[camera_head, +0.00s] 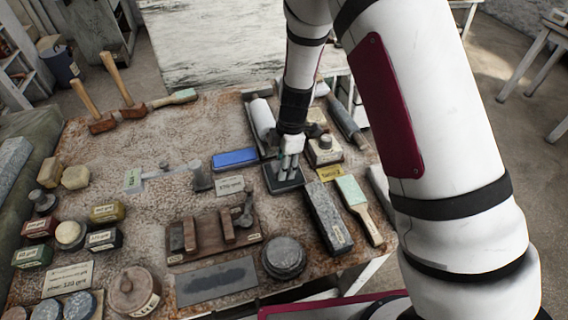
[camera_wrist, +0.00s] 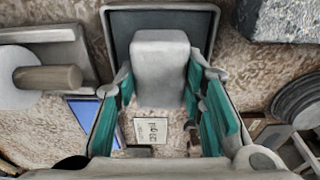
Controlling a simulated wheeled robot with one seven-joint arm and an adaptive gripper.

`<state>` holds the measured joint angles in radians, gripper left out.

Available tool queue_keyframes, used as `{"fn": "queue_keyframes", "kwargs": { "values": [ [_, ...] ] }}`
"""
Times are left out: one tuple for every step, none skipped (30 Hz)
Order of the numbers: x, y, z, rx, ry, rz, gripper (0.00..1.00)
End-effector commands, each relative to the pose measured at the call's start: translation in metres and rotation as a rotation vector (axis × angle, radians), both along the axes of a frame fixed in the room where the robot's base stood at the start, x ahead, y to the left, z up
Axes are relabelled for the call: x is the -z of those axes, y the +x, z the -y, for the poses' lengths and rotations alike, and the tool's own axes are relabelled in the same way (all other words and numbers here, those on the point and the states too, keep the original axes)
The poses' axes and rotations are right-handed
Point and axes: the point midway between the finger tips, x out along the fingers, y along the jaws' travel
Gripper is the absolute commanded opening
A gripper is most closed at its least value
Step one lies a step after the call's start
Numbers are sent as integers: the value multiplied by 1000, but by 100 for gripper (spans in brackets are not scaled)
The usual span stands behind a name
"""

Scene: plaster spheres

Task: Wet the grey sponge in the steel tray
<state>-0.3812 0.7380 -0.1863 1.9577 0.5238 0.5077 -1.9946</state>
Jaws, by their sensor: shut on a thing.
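My gripper (camera_head: 288,168) points down at the dark steel tray (camera_head: 287,188) on the table, right of the blue box. In the wrist view my gripper (camera_wrist: 160,105) has its green-padded fingers on either side of a pale grey block, the grey sponge (camera_wrist: 160,68), and is shut on it. The sponge overlaps the tray (camera_wrist: 117,30) in that view. I cannot tell whether it touches the tray's bottom. In the head view the fingers mostly hide the sponge.
A blue box (camera_head: 235,158) lies left of the tray. A long grey stone block (camera_head: 328,217) and a green-headed brush (camera_head: 354,197) lie close on its right. A wooden rack (camera_head: 212,241) and a round grey stone (camera_head: 284,256) lie in front.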

Motion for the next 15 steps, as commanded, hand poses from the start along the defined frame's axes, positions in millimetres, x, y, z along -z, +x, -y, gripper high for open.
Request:
{"fn": "queue_keyframes", "kwargs": {
  "values": [
    [0, 0, 0, 0, 0, 0, 14],
    [0, 0, 0, 0, 0, 0, 14],
    [0, 0, 0, 0, 0, 0, 14],
    [0, 0, 0, 0, 0, 0, 14],
    [0, 0, 0, 0, 0, 0, 14],
    [0, 0, 0, 0, 0, 0, 14],
    [0, 0, 0, 0, 0, 0, 14],
    [1, 0, 0, 0, 0, 0, 14],
    [1, 0, 0, 0, 0, 0, 14],
    [1, 0, 0, 0, 0, 0, 14],
    [1, 0, 0, 0, 0, 0, 14],
    [2, 0, 0, 1, 0, 0, 14],
    [2, 0, 0, 1, 0, 0, 14],
    [3, 0, 0, 1, 0, 0, 14],
    [3, 0, 0, 1, 0, 0, 14]
  ]
}}
